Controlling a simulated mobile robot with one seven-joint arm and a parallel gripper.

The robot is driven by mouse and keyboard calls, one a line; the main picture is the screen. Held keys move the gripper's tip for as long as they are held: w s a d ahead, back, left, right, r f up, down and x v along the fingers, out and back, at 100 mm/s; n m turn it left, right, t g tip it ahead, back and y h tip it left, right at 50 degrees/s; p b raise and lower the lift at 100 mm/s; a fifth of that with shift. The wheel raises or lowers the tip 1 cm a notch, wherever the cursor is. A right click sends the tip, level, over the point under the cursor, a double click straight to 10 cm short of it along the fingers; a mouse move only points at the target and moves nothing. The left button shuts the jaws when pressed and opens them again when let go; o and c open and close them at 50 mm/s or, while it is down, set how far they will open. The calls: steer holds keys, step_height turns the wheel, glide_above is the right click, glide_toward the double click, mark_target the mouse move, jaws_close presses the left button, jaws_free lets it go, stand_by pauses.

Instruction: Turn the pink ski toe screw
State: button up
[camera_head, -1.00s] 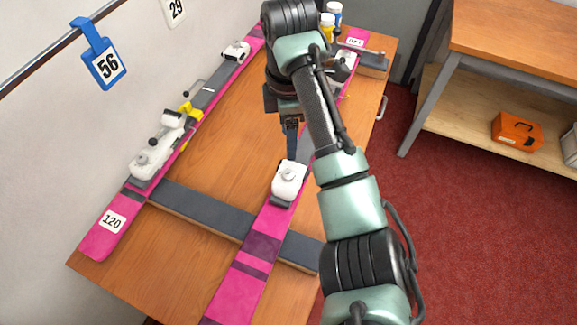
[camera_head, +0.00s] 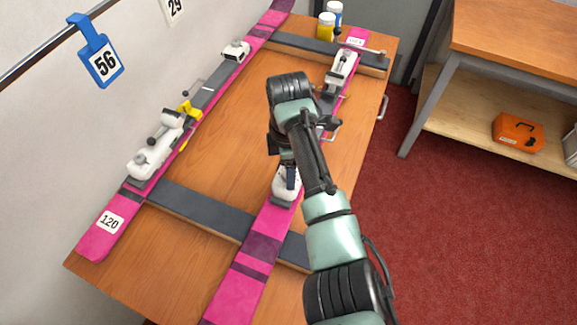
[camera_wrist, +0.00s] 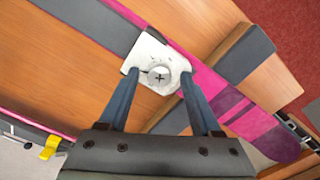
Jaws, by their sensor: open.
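Two pink skis lie on the wooden bench: the right ski (camera_head: 236,285) and the left ski (camera_head: 100,236). The right ski has a white toe piece (camera_head: 285,187), partly hidden by my gripper in the head view. In the wrist view the white toe piece (camera_wrist: 145,51) carries a round grey screw (camera_wrist: 159,77) with a cross slot. My gripper (camera_wrist: 156,84) is open, its fingers on either side of the screw, near the toe piece's edges. Whether they touch it cannot be told. In the head view my gripper (camera_head: 289,180) is over the toe piece.
The left ski has its own white binding (camera_head: 152,152) and a yellow part (camera_head: 190,112). Dark crossbars (camera_head: 195,212) support the skis. Yellow and white bottles (camera_head: 326,27) stand at the back. An orange box (camera_head: 517,132) sits on a shelf at right. Bare bench lies between the skis.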

steer(key=shift+c, duration=0.2)
jaws_close()
